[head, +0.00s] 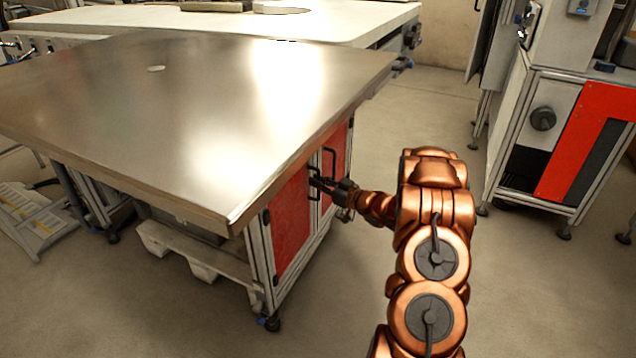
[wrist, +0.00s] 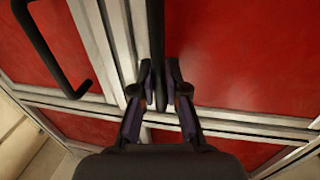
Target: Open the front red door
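The red doors are under the metal-topped bench in the head view. The nearer, front red door (head: 291,222) looks flush with its frame. Its black bar handle (head: 313,190) is on its far edge. The farther red door (head: 338,160) has a similar handle (head: 330,162). A second handle (wrist: 50,50) is at the left, apart from the fingers.
The bench top (head: 180,110) overhangs the doors with a sharp corner. A pallet (head: 190,250) lies underneath at left. Another cabinet with a red panel (head: 585,140) stands at the right. The floor (head: 345,300) in front of the doors is clear except for my arm.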

